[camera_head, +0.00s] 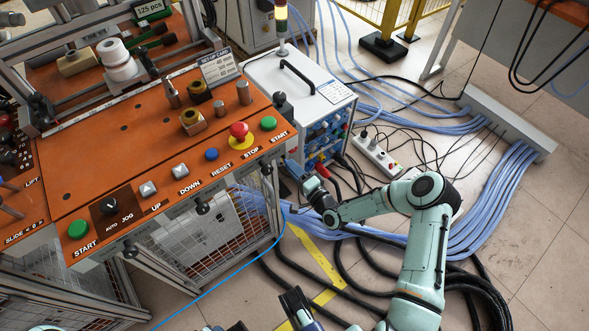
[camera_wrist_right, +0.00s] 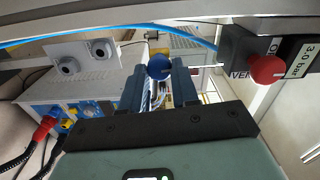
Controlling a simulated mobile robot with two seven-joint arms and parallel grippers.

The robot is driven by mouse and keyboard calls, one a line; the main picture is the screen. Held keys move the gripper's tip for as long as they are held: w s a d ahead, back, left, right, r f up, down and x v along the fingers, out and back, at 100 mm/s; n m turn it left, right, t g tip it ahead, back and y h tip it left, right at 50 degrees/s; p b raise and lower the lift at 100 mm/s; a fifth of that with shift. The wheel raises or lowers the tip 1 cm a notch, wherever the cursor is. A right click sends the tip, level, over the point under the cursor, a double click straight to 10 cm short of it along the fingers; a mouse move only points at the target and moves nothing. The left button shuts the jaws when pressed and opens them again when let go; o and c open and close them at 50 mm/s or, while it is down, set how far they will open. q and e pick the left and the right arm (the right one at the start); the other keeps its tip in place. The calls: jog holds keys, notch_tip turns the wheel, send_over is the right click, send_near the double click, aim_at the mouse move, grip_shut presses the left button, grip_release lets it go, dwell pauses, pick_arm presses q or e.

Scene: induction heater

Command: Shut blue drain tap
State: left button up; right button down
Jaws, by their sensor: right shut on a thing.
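The blue drain tap (camera_wrist_right: 160,67) shows in the right wrist view as a round blue knob between my fingertips. My right gripper (camera_wrist_right: 158,80) is shut on it. In the head view my right gripper (camera_head: 297,171) is beside the right end of the orange-topped bench, below its top. The tap is hidden or too small to make out there. My left gripper (camera_head: 297,308) is at the bottom edge of the head view, well away from the tap, and the state of its fingers is unclear.
A red knob (camera_wrist_right: 268,69) sits right of the tap in the wrist view. A thin blue hose (camera_wrist_right: 110,31) runs close above the tap. A white power unit (camera_head: 300,85) stands behind my right gripper. Cables and a power strip (camera_head: 377,156) lie on the floor.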

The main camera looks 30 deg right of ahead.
jog(key=shift+m, duration=0.7)
jog(key=c, duration=0.9)
grip_release()
jog(key=shift+o, duration=0.2)
pick_arm(q)
jog(key=shift+g+h, duration=0.3)
jog(key=shift+g, duration=0.3)
jog(key=s, duration=0.1)
jog(key=s+d+r+p, duration=0.1)
jog(key=s+r+p, duration=0.1)
jog(key=shift+s+d+r, duration=0.25)
jog(key=shift+d, duration=0.1)
pick_arm(e)
jog(key=s+d, duration=0.1)
jog(key=s, duration=1.2)
jog(key=shift+s, duration=0.25)
pick_arm(q)
jog(key=shift+r, duration=0.1)
pick_arm(e)
jog(key=shift+a, duration=0.1)
